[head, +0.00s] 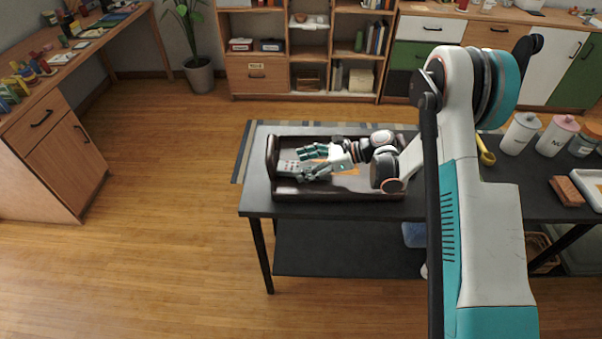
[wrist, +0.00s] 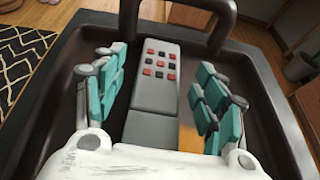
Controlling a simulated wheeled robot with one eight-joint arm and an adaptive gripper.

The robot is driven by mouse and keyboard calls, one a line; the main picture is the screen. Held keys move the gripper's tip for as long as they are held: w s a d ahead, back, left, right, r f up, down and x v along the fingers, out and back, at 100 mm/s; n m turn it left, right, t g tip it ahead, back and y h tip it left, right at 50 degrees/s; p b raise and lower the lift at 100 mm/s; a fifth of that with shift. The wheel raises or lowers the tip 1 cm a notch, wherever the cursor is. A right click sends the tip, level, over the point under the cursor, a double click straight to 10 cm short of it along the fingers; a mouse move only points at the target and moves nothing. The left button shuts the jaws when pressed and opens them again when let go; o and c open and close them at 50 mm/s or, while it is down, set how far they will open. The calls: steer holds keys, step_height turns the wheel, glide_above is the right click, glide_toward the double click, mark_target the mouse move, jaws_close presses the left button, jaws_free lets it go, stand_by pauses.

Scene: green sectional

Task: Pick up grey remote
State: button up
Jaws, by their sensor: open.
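The grey remote (wrist: 154,88) has red and dark buttons and lies in a dark brown tray (wrist: 268,118). In the head view the remote (head: 287,167) shows at the tray's left end. My gripper (head: 306,162) is open over the tray, pointing left toward the remote. In the wrist view the two teal-padded fingers of my gripper (wrist: 160,85) stand on either side of the remote, with a gap on each side. The near end of the remote is hidden by the gripper's white palm.
The tray (head: 350,195) stands on a dark table (head: 258,200) and has a raised handle at its left end. Canisters (head: 519,133), a brown block (head: 566,191) and a yellow-handled item (head: 486,152) are to the right. Open wooden floor lies left of the table.

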steer(key=shift+x, duration=1.05)
steer(key=c, duration=1.2)
